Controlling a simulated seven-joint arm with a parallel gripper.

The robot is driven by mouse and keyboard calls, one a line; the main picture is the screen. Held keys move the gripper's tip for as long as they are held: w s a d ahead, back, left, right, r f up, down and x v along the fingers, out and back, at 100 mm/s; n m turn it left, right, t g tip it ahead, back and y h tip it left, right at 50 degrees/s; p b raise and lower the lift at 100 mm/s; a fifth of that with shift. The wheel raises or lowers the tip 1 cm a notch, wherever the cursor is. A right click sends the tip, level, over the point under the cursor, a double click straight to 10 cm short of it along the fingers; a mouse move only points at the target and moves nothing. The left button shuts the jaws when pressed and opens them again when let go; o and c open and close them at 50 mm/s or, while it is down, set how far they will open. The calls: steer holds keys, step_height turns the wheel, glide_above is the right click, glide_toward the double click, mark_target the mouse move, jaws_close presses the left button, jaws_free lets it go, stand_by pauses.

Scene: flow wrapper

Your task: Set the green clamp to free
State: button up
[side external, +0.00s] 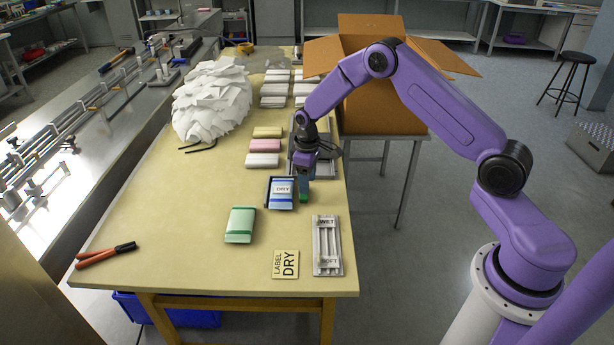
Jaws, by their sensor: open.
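A small green piece (304,197), which looks like the green clamp, shows at the right edge of the dark tray (267,201) that holds a blue and white packet marked DRY (282,192). My gripper (303,188) points down directly over the green piece, its fingertips at or very near it. It is open. The fingers partly hide the green piece, so I cannot tell its setting or whether they touch it.
A green packet (240,224), a DRY label card (285,264) and a slotted grey holder (328,246) lie in front. Pliers (105,255) lie at the left. Pink, yellow and white packets, a white paper heap (212,98) and an open carton (375,105) stand behind.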

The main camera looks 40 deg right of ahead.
step_height(320, 180, up, 17)
steer(key=shift+r, duration=0.2)
stand_by(0.4)
steer(key=s+a+r+n, duration=0.2)
steer(key=s+a, duration=0.4)
steer(key=s, duration=0.3)
steer(key=s+a+r+n, duration=0.1)
steer(key=s+a+r, duration=0.2)
steer(key=s+a, duration=0.45)
steer(key=s+d+f+n, duration=0.1)
steer(key=s+d+n, duration=0.1)
steer(key=s, duration=0.9)
steer(key=s+d+f+n, duration=0.1)
steer(key=s+d+n, duration=0.1)
steer(key=s, duration=1)
steer(key=shift+s+d, duration=0.15)
steer(key=shift+r, duration=0.1)
